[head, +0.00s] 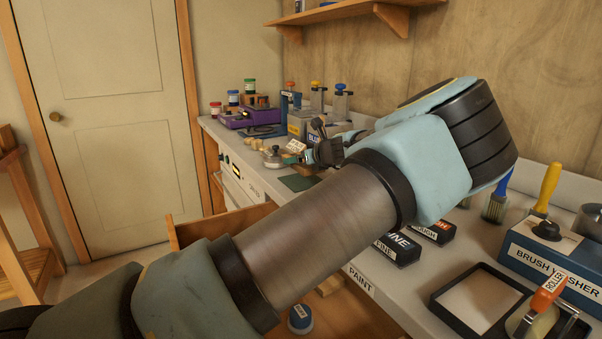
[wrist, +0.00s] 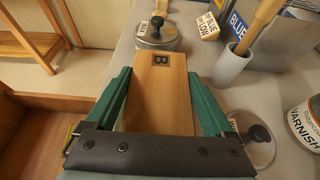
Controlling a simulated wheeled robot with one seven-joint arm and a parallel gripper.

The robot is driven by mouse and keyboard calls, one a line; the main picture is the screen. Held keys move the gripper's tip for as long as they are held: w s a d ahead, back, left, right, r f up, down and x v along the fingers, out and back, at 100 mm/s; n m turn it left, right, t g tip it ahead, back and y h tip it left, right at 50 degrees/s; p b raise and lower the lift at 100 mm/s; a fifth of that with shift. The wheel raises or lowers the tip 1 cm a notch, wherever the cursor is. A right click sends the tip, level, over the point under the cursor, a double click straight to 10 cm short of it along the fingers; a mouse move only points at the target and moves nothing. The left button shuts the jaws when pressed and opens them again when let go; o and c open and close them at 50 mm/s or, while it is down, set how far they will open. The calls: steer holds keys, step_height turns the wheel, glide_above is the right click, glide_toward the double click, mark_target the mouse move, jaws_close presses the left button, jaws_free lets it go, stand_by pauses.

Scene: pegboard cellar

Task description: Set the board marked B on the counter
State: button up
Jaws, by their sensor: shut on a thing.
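The board marked B (wrist: 160,98) is a plain wooden piece with a dark B square near its far end. In the wrist view my gripper (wrist: 158,76) is shut on it, with one green finger along each long side. The board lies at the left edge of the grey counter (wrist: 207,62); I cannot tell whether it touches the top. In the head view my gripper (head: 300,159) is small, at the far part of the counter (head: 465,243), and my arm hides much around it. I cannot make out the board there.
A lidded tin (wrist: 158,36) stands just beyond the board. A grey cup (wrist: 232,65) with a wooden handle and a varnish can (wrist: 306,122) stand to the right. Another round lid (wrist: 258,145) is beside the right finger. An open wooden drawer (head: 345,315) juts out below the counter.

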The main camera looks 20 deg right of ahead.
steer(key=shift+f+p, duration=0.3)
steer(key=shift+f, duration=1.85)
steer(key=o, duration=1.2)
steer(key=shift+f, duration=0.1)
steer(key=shift+c, duration=0.2)
steer(key=shift+s, duration=0.15)
steer(key=b+v, duration=0.2)
steer(key=v, duration=1)
